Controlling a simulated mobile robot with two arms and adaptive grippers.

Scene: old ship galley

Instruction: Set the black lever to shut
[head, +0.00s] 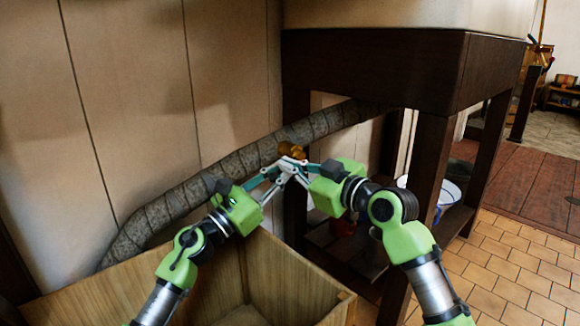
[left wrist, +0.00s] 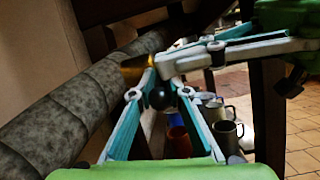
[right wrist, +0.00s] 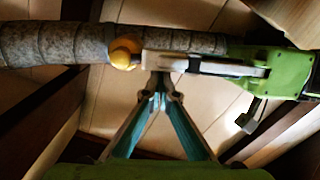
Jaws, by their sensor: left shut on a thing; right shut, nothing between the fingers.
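A brass valve body (head: 291,150) sits on the lagged pipe; it also shows in the left wrist view (left wrist: 134,69) and the right wrist view (right wrist: 125,52). The black lever (left wrist: 158,98) shows as a round black knob between the fingers of my left gripper (head: 282,169), which is shut on it just below the valve. The rest of the lever is hidden by the fingers. My right gripper (head: 297,167) is shut and empty, its tips close against the left gripper's tips; I cannot tell whether they touch.
The lagged pipe (head: 200,187) slopes up along the wall and behind the dark wooden table (head: 375,70). An open wooden crate (head: 285,275) stands below my arms. Mugs (left wrist: 222,130) and a white basin (head: 447,192) stand on the low shelf. Tiled floor (head: 515,260) is clear at right.

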